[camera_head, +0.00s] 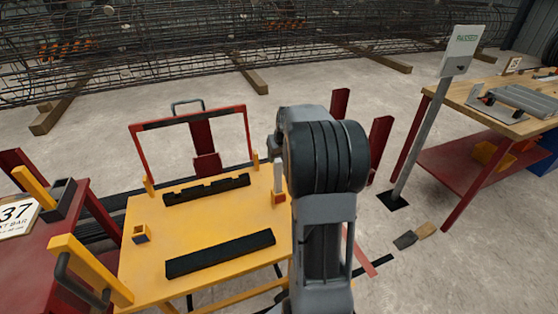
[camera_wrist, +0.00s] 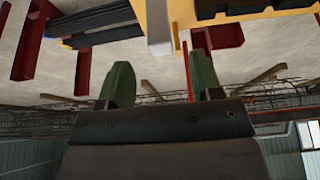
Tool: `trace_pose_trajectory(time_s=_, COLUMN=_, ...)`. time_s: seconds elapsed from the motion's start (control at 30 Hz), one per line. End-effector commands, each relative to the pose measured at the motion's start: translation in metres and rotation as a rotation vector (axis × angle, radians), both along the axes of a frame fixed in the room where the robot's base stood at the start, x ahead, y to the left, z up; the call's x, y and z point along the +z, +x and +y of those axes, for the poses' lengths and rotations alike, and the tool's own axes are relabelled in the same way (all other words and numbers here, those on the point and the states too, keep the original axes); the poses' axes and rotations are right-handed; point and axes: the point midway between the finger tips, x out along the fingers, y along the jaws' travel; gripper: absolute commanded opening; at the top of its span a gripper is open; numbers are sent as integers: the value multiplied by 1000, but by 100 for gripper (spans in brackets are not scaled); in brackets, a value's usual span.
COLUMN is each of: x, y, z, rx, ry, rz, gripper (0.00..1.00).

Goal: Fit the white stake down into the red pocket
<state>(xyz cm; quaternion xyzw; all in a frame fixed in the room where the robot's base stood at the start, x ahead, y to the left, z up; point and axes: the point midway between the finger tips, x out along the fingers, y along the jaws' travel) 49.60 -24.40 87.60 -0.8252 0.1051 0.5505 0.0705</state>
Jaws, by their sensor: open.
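The white stake (camera_head: 277,178) stands upright at the right edge of the yellow table, just left of my arm. The red pocket (camera_head: 280,197) is directly below it, and the stake's lower end appears to be in it; how deep I cannot tell. In the wrist view the stake (camera_wrist: 158,28) shows as a pale bar at the yellow edge, beyond the fingers. My gripper (camera_wrist: 160,72) is open, its two green fingers apart and nothing between them. In the head view my arm hides most of the gripper.
The yellow table (camera_head: 215,226) holds a notched black rack (camera_head: 206,190), a black bar (camera_head: 220,253) and a small yellow-and-blue socket (camera_head: 141,234). A red frame (camera_head: 139,150) stands behind.

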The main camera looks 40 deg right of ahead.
Motion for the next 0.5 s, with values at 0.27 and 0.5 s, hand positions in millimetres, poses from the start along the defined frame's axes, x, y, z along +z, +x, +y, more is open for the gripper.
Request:
trace_pose_trajectory(time_s=0.27, x=48, y=-19, z=4, rx=-1, ry=-3, rz=-2, gripper=59)
trace_pose_trajectory(time_s=0.5, x=68, y=-27, z=6, rx=0, ry=-1, rz=-1, gripper=59)
